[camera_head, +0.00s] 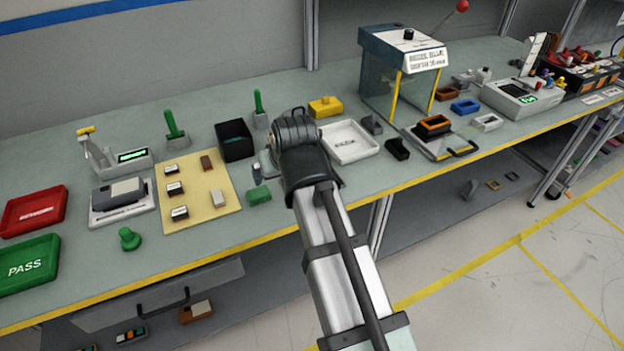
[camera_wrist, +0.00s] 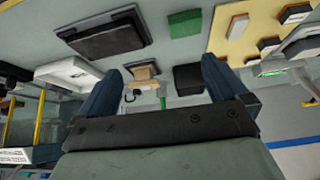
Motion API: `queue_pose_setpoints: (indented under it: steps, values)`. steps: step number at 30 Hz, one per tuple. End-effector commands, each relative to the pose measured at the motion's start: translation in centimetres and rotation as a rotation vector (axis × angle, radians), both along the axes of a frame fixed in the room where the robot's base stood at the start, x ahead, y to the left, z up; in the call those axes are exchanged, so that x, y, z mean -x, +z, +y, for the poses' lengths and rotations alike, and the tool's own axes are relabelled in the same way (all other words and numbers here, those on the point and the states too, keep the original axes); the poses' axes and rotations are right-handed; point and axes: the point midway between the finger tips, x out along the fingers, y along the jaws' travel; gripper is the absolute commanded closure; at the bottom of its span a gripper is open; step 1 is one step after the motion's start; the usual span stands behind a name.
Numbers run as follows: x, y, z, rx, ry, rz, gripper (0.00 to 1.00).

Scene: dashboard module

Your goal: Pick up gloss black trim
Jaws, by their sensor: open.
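My gripper (camera_wrist: 161,75) is open, with its two dark blue fingers apart and nothing held between them. In the head view my own wrist and forearm hide the fingers. A glossy black block-like piece (camera_head: 397,149) lies on the bench right of the white tray. In the wrist view a flat dark panel (camera_wrist: 104,38) lies on the bench beyond the fingertips, between the white tray and the green block; my arm hides that spot in the head view. I cannot tell which of these is the gloss black trim.
The white tray (camera_head: 366,153) and a green block (camera_head: 259,195) flank my arm. A black bin (camera_head: 234,153) and a yellow bin (camera_head: 325,107) stand behind. A beige board (camera_head: 223,212) with small parts lies left; a clear-sided station (camera_head: 364,88) stands right.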

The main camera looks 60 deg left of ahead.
Motion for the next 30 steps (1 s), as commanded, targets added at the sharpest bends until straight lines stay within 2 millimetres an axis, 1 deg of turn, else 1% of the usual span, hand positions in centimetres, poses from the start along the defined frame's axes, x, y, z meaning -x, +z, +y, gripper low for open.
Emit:
queue_pose_setpoints:
  steps: [1, 6, 12, 16, 23, 26, 30]
  values:
    - [-1.4, 0.5, 1.1, -0.001, -0.017, 0.0, 0.0]
    - [-5.5, 2.0, 4.5, -0.002, -0.063, -0.003, 0.0]
    - [-8.9, 3.0, 7.3, 0.055, -0.07, -0.016, 0.0]
    - [-10.3, 3.3, 8.6, 0.118, 0.01, -0.062, 0.0]
    - [-11.4, 3.7, 9.9, 0.231, 0.226, -0.153, 0.0]
    - [-11.5, 3.8, 10.3, 0.288, 0.365, -0.199, 0.0]
    - [-11.6, 3.9, 10.2, 0.372, 0.61, -0.266, 0.0]
